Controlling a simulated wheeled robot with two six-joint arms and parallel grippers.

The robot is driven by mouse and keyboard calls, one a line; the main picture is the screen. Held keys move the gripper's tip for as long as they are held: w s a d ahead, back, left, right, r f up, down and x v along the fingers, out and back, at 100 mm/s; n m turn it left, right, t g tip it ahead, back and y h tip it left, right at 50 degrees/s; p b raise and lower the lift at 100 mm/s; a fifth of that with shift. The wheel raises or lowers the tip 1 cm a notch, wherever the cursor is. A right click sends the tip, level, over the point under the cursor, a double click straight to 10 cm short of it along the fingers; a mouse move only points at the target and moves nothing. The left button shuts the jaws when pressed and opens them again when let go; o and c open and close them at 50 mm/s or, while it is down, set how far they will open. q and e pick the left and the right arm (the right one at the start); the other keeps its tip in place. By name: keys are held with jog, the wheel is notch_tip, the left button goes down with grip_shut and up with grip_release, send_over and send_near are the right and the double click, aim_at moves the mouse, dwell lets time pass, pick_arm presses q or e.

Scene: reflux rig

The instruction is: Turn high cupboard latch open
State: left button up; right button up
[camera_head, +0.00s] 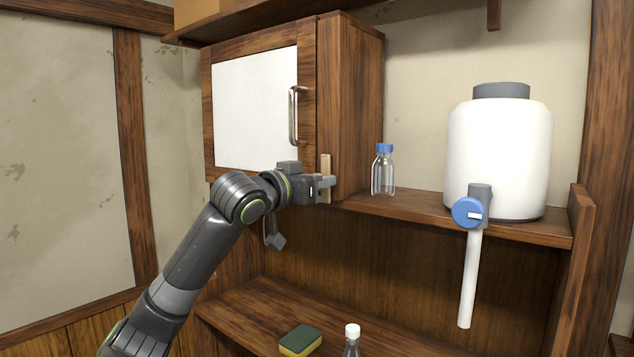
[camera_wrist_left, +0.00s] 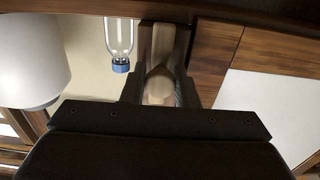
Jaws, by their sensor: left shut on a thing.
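The high cupboard (camera_head: 256,108) has a wooden frame, a white door panel and a metal bar handle (camera_head: 293,115). Its latch (camera_head: 326,168) is a light wooden piece standing upright at the lower right of the door front. My left gripper (camera_head: 326,182) is at the latch's lower part and shut on it. In the left wrist view the latch (camera_wrist_left: 162,45) shows between the fingers (camera_wrist_left: 160,88), with a round pale end partly hidden by the gripper body. The door looks closed. My right gripper is not in view.
A clear bottle with a blue cap (camera_head: 384,172) stands on the shelf right of the cupboard. A white tank (camera_head: 499,150) with a blue tap (camera_head: 467,212) stands further right. Below are a sponge (camera_head: 300,341) and another bottle (camera_head: 352,342). The wall at left is clear.

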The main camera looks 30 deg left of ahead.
pick_arm(q)
jog(key=o, duration=0.9)
jog(key=shift+o, duration=0.2)
jog(key=s+a+b, duration=0.1)
jog(key=s+b, duration=1.1)
jog(key=s, duration=0.5)
jog(key=shift+s+a+b, duration=0.2)
jog(key=shift+b, duration=0.2)
